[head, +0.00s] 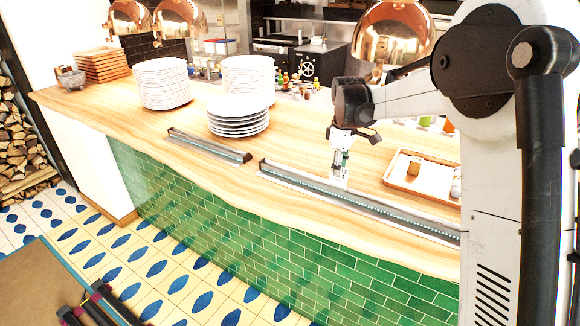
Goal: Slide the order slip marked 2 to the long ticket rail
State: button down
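The long ticket rail (400,217) lies along the front edge of the wooden counter, right of the middle, running to my column. A shorter rail (208,145) lies to its left. My gripper (341,165) points down just behind the long rail, left of its middle. A small pale patch (339,182) shows right under the fingertips near the rail. It may be a paper slip, but I cannot tell whether the fingers hold it. No number can be read, so the slip marked 2 cannot be made out. Finger opening is too small to judge.
White plate stacks (238,122) stand behind the short rail. Copper lamps (393,36) hang above. Bare counter (296,140) lies left of my gripper.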

jog(key=shift+s+d+b, duration=0.15)
jog(key=shift+s+d, duration=0.4)
jog(key=shift+d, duration=0.35)
jog(key=shift+s+d+b, duration=0.15)
jog(key=shift+s+d, duration=0.35)
jog(key=shift+d, duration=0.35)
jog(key=shift+d, duration=0.15)
jog(key=shift+s+d+b, duration=0.15)
jog(key=shift+s+d, duration=0.45)
jog(key=shift+d, duration=0.35)
jog(key=shift+s+d+b, duration=0.1)
jog(key=shift+s+d, duration=0.5)
jog(key=shift+d, duration=0.35)
jog(key=shift+s+d+b, duration=0.15)
jog(key=shift+s+d, duration=0.45)
jog(key=shift+d, duration=0.35)
jog(key=shift+s+d+b, duration=0.1)
jog(key=shift+s+d, duration=0.5)
jog(key=shift+d, duration=0.4)
jog(key=shift+s+d+b, duration=0.15)
jog(key=shift+s+d, duration=0.5)
jog(key=shift+d, duration=0.3)
jog(key=shift+s+d+b, duration=0.1)
jog(key=shift+s+d, duration=0.5)
jog(key=shift+d, duration=0.4)
jog(key=shift+d, duration=0.1)
